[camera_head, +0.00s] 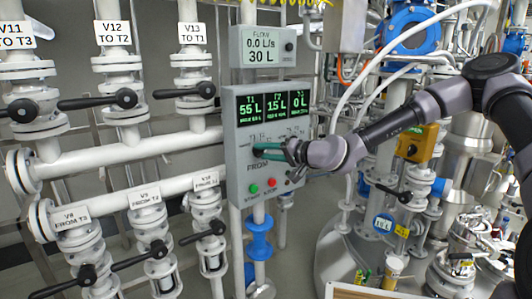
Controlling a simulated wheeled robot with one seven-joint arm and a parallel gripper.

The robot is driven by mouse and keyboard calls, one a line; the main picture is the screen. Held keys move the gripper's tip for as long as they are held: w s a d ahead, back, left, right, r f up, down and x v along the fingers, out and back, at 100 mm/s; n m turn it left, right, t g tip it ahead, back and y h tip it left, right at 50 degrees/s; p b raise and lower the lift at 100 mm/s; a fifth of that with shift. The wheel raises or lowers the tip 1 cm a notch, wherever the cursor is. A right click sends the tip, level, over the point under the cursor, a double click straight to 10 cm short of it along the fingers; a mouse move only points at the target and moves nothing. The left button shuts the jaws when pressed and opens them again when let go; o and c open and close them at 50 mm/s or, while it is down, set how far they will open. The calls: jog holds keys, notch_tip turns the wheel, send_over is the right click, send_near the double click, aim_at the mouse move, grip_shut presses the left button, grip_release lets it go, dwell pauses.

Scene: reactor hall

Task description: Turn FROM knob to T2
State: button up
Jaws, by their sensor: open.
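The grey control panel (234,165) stands in the middle of the camera_head view. Its display (275,106) reads T1 55 L, T2 15 L and T3 0 L. The FROM label (257,167) shows below my gripper.
A green button (254,188) and a red button (271,184) sit low on the panel. A flow meter (264,47) reading 0.0 L/s and 30 L is above. Labelled valves with black handles (126,98) line the white pipes at left. Pipes and a yellow box (417,143) crowd the right.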

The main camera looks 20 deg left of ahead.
grip_shut()
jog(key=shift+n, duration=0.3)
jog(key=n+h, duration=0.1)
jog(key=n+t+h, duration=0.1)
jog(key=n, duration=0.1)
jog(key=shift+s+a+r, duration=0.1)
jog(key=shift+a+r, duration=0.05)
jog(key=shift+r, duration=0.1)
jog(key=shift+n+t+h, duration=0.4)
jog(key=shift+n+h, duration=0.1)
jog(key=shift+n, duration=0.5)
